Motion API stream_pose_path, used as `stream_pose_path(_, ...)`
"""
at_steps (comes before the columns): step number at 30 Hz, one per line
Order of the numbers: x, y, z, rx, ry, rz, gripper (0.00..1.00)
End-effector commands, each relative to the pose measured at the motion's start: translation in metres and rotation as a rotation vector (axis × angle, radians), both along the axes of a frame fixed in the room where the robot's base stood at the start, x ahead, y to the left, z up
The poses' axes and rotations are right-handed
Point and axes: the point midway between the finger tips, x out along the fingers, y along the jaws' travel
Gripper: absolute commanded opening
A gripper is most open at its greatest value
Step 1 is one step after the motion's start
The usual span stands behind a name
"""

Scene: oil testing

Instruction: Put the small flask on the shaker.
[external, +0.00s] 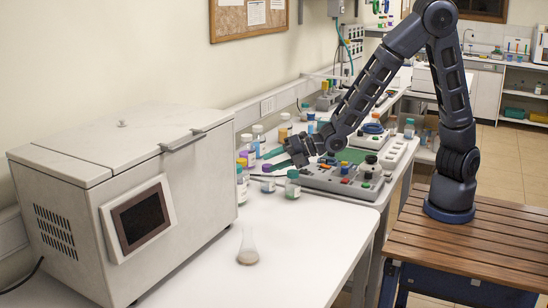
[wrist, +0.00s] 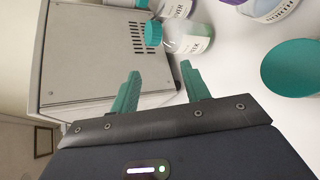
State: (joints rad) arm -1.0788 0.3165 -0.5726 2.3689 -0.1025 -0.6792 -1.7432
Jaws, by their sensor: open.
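The small flask (external: 247,250), clear and conical with pale contents at its bottom, stands upright on the front part of the white bench, right of a large off-white machine. I do not see it in the wrist view. The off-white machine (external: 80,170) has a shut lid with a handle and a dark screen; its vented side also shows in the wrist view (wrist: 95,50). I cannot tell for sure that it is the shaker. My gripper (external: 290,158) is above the bench, among bottles, well behind the flask. In the wrist view its green fingers (wrist: 160,75) are apart and empty.
A teal-capped bottle (wrist: 188,38) is just beyond my fingertips; a large teal cap (wrist: 292,68) is close at the right. Several bottles (external: 258,140) stand along the wall. A grey console (external: 345,180) with knobs is right of my gripper. The bench (external: 310,240) around the flask is clear.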

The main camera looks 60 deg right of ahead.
Motion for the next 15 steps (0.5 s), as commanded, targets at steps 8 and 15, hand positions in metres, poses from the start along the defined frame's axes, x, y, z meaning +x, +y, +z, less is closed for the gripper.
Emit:
stream_pose_path(8,-0.005,-0.094,0.038,0.276,0.316,-0.311,0.47)
stream_pose_path(15,-0.034,-0.167,0.072,0.508,0.544,-0.576,0.47)
